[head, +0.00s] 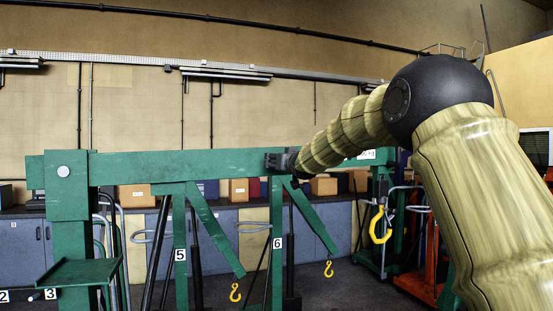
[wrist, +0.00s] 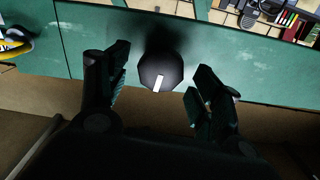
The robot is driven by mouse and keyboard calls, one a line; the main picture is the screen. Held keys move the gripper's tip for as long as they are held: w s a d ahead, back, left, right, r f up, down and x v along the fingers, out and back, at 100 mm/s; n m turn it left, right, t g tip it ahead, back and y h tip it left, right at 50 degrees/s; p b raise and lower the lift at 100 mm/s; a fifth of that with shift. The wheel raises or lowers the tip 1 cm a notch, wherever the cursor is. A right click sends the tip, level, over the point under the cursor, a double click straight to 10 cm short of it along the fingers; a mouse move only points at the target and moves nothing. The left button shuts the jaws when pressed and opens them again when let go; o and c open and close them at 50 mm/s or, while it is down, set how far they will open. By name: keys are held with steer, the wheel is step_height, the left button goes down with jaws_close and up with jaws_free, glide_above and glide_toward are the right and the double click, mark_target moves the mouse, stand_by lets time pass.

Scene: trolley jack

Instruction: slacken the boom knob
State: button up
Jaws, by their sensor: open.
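The boom knob (wrist: 160,72) is dark and many-sided with a white mark on its face. It shows in the wrist view against the green boom (wrist: 245,85). My gripper (wrist: 158,70) is open, with one finger on each side of the knob and a visible gap to it on both sides. I cannot tell how deep the knob sits between the fingers. In the head view the boom (head: 170,165) runs level across the middle, and my gripper (head: 282,162) is at its right part, hiding the knob.
Green posts marked 5 (head: 181,275) and 6 (head: 277,275) stand below the boom, with yellow hooks (head: 235,292) hanging nearby. A larger yellow hook (head: 380,225) hangs at the right. Blue cabinets (head: 220,240) with boxes line the back wall.

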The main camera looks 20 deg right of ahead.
steer(key=shift+w+p, duration=0.6)
steer(key=shift+w, duration=0.85)
steer(key=c, duration=1)
